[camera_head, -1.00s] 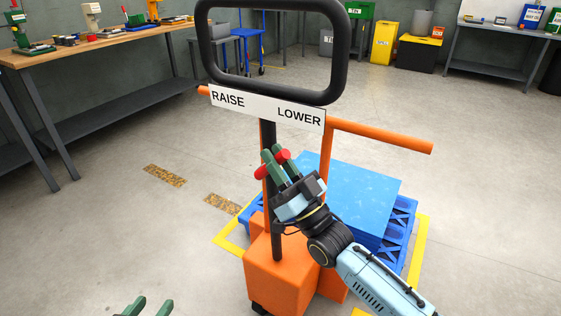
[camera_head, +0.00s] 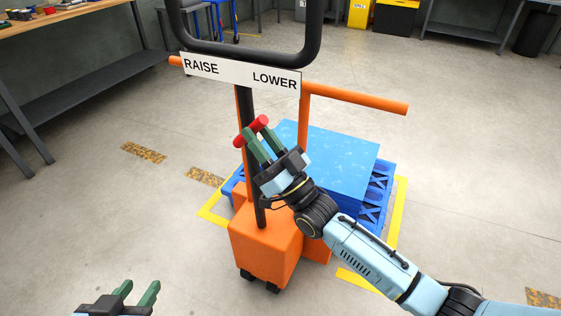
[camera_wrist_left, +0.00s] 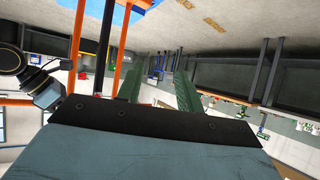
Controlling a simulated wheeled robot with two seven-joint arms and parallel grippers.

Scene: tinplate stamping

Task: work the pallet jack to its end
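The orange pallet jack (camera_head: 265,248) stands with its black loop handle (camera_head: 313,45) upright. A white plate (camera_head: 242,77) on it reads RAISE at left and LOWER at right. A small red lever (camera_head: 250,132) shows below the plate, beside the dark shaft. My right gripper (camera_head: 257,131) has its green fingers apart, with their tips at the red lever; contact cannot be told. My left gripper (camera_head: 138,290) is open and empty low at the left, away from the jack. Its spread fingers also show in the left wrist view (camera_wrist_left: 158,88).
A blue pallet (camera_head: 380,190) with a flat blue load (camera_head: 330,160) sits behind the jack inside yellow floor lines (camera_head: 397,210). An orange bar (camera_head: 360,99) sticks out to the right. A workbench (camera_head: 60,20) stands at the far left. Floor on both sides is clear.

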